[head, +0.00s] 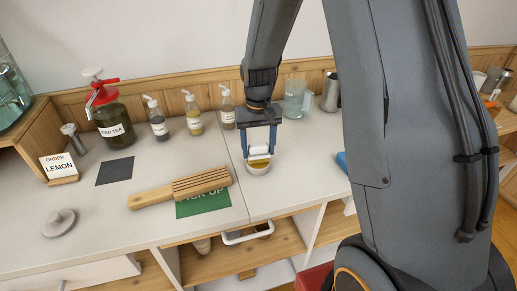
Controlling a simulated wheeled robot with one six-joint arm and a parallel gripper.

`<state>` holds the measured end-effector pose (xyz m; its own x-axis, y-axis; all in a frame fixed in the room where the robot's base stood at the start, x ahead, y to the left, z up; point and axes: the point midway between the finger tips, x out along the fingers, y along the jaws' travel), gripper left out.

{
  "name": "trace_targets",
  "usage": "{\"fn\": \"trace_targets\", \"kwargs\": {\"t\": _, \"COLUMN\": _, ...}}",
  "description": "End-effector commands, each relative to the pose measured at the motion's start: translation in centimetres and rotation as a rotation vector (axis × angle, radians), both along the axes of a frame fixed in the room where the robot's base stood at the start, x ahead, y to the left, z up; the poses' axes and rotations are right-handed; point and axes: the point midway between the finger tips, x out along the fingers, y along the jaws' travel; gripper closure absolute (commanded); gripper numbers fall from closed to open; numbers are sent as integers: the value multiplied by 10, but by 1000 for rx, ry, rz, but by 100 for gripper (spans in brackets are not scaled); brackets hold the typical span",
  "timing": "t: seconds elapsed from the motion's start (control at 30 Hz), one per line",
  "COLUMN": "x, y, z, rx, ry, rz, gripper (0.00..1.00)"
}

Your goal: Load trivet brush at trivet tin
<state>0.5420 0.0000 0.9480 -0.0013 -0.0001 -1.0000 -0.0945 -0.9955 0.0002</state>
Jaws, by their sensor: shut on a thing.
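My gripper (259,149), with blue fingers, points down over the right part of the counter. It is shut on the trivet brush (259,151), which shows as a white block with a yellowish lower part. The trivet tin (257,173), a small round white dish with tan contents, is right below the brush. The brush's lower end overlaps the tin's opening; I cannot tell whether it touches the contents. A slatted wooden piece with a handle (180,188) lies to the left, partly over a green pick-up mat (208,206).
A red-topped iced tea jar (115,122) and several pump bottles (194,118) stand along the back. A glass pitcher (294,98) and metal cup (330,92) stand behind my gripper. A lemon order card (58,167), dark mat (115,171) and grey knobbed disc (59,224) are left.

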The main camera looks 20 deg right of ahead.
Motion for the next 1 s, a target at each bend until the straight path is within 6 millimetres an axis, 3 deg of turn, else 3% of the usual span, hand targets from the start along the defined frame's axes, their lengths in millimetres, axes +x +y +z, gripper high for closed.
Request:
{"fn": "trace_targets", "kwargs": {"t": 0.7, "x": 0, "y": 0, "z": 55, "rx": 0, "ry": -1, "rz": 0, "gripper": 60}}
{"fn": "trace_targets", "kwargs": {"t": 1.0, "x": 0, "y": 0, "z": 59, "rx": 0, "ry": -1, "rz": 0, "gripper": 60}}
